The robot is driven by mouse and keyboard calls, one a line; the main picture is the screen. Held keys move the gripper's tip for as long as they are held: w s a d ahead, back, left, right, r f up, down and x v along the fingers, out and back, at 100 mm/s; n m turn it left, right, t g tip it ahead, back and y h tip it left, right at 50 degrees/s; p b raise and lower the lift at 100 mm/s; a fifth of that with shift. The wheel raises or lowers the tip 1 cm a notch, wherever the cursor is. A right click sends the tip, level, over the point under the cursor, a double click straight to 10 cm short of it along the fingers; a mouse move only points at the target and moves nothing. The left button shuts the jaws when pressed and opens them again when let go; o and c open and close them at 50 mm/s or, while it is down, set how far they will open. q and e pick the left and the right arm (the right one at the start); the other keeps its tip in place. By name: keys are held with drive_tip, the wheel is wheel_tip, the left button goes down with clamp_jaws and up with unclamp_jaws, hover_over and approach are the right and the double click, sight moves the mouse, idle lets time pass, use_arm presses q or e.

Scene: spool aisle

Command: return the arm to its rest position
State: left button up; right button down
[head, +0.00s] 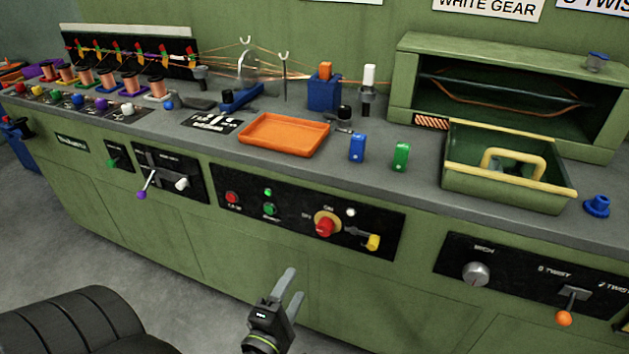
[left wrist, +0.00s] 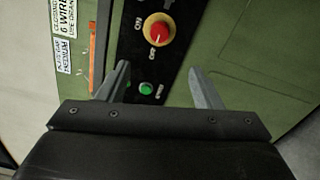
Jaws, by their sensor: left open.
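My left gripper (head: 287,292) is in the lower middle of the head view, in front of the green machine cabinet. Its two grey fingers are apart, with nothing between them. In the left wrist view the open fingers (left wrist: 163,88) point toward the control panel (left wrist: 143,60), apart from it. A red knob on a yellow base (left wrist: 158,30) and a green button (left wrist: 146,88) show beyond the fingers. My right gripper is in neither view.
The grey bench top holds an orange tray (head: 247,146), a blue block (head: 357,148), a green block (head: 401,156) and a green bin (head: 462,182) with a yellow handle. Panels with a red knob (head: 325,226) and an orange-tipped lever (head: 565,318) face me. Grey floor (head: 45,240) is open at left.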

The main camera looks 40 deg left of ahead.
use_arm(q)
drive_tip(key=s+d+f+m+g+h, duration=0.1)
drive_tip(key=d+f+m+g+h, duration=0.1)
drive_tip(key=f+m, duration=0.5)
drive_tip(key=d+f+m+g+h, duration=0.1)
drive_tip(key=f+m+g+h, duration=0.15)
drive_tip(key=f, duration=0.85)
drive_tip(key=s+f+m+g, duration=0.3)
drive_tip(key=s+f, duration=0.1)
drive_tip(key=f, duration=0.4)
drive_tip(key=s+f+m+g, duration=0.3)
drive_tip(key=s+f+m, duration=0.15)
drive_tip(key=f, duration=0.25)
drive_tip(key=s+a+f+m+g, duration=0.4)
drive_tip(key=s+f+m+g, duration=0.1)
drive_tip(key=s+f, duration=0.5)
drive_tip(key=s+r+y+p, duration=0.1)
drive_tip(key=s+r+p, duration=0.7)
drive_tip(key=p, duration=0.5)
drive_tip(key=shift+s+a+r+m+g, duration=0.2)
drive_tip(key=shift+s+a+m+g, duration=0.15)
drive_tip(key=shift+s+a, duration=0.1)
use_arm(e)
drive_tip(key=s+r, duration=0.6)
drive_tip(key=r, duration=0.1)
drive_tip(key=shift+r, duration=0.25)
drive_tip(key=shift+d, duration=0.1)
